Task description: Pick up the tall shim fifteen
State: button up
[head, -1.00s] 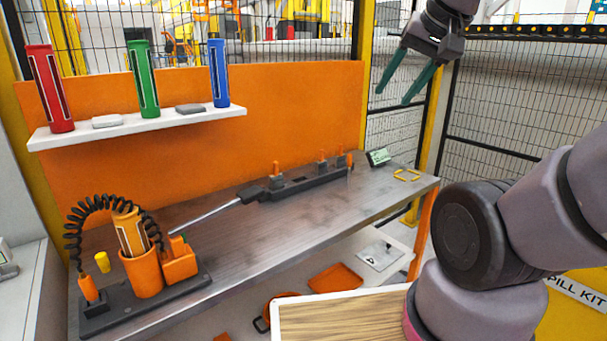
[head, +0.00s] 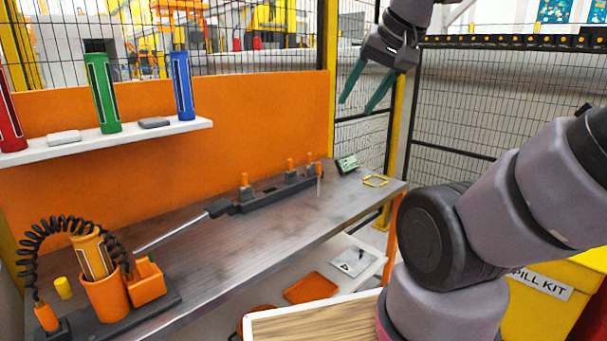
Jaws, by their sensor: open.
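My gripper (head: 362,105) is raised at the top right, in front of the mesh fence and well above the bench. Its two green fingers are apart with nothing between them. A dark rack (head: 270,197) on the bench holds several grey pieces with orange upright handles, one of them at its left part (head: 245,183). I cannot read any marking on these pieces, so I cannot tell which, if any, is the tall shim fifteen. My gripper is apart from the rack, up and to its right.
The steel bench (head: 225,245) has clear room in its middle. A green-faced display (head: 347,164) and a yellow frame (head: 375,181) lie at its right end. An orange holder (head: 105,297) with a coiled cable stands left. A wall shelf (head: 95,143) bears coloured tubes. Fencing stands behind.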

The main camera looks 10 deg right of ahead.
aim_at(309, 169)
jog(key=i+l+u, duration=0.15)
jog(key=l, duration=0.2)
jog(key=i+l+u, duration=0.15)
jog(key=l, duration=0.25)
jog(key=i+l+u, duration=0.15)
jog(key=i+l, duration=0.15)
jog(key=i+l+u, duration=0.1)
jog(key=l, duration=0.4)
jog(key=i+l+u, duration=0.15)
jog(key=l, duration=0.3)
jog(key=i+l+u, duration=0.15)
jog(key=l, duration=0.3)
jog(key=i+l+u, duration=0.15)
jog(key=l, duration=0.3)
jog(key=k, duration=0.05)
